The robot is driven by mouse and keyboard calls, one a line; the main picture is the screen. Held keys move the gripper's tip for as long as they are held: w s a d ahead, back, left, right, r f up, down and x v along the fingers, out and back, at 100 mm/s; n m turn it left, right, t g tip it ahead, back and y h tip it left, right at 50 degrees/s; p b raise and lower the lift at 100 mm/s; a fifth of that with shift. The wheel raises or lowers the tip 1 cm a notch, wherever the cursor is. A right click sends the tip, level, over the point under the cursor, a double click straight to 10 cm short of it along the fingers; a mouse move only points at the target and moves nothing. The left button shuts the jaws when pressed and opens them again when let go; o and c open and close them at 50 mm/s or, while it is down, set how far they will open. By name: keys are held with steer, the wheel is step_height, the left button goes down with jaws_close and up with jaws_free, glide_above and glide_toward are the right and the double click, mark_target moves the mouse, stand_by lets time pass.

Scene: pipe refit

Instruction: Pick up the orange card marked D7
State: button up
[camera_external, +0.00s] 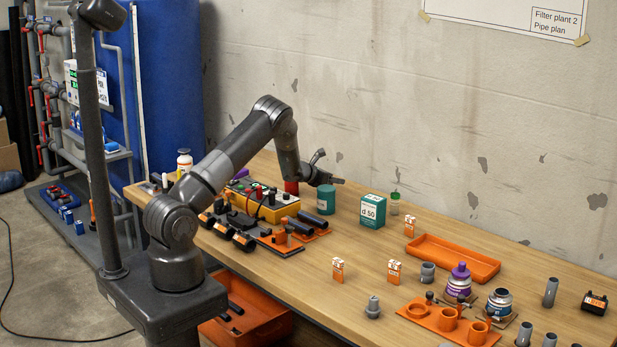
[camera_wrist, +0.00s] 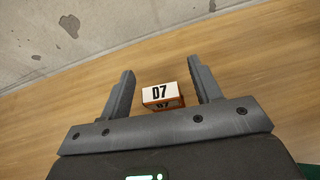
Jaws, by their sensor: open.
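The card marked D7 (camera_wrist: 162,95) shows in the wrist view, with a white label face and an orange lower part. It appears between the two fingers of my gripper (camera_wrist: 162,70), with gaps on both sides and no contact visible. In the external view my open gripper (camera_external: 338,181) is above the back of the bench, left of and apart from the cards. Three orange-and-white cards stand there: one at the back (camera_external: 410,226), one at the front left (camera_external: 338,270) and one at the front middle (camera_external: 394,272). Their marks are too small to read.
A green d 50 box (camera_external: 373,211), a green tub (camera_external: 327,199) and a small green-capped bottle (camera_external: 394,204) stand near my gripper. An orange tray (camera_external: 453,258) lies right of the back card. The wall (camera_external: 480,130) rises behind the bench.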

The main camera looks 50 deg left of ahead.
steer(key=shift+w, duration=0.2)
steer(key=shift+c, duration=0.5)
steer(key=c, duration=0.9)
steer(key=shift+c, duration=0.2)
steer(key=shift+r, duration=0.1)
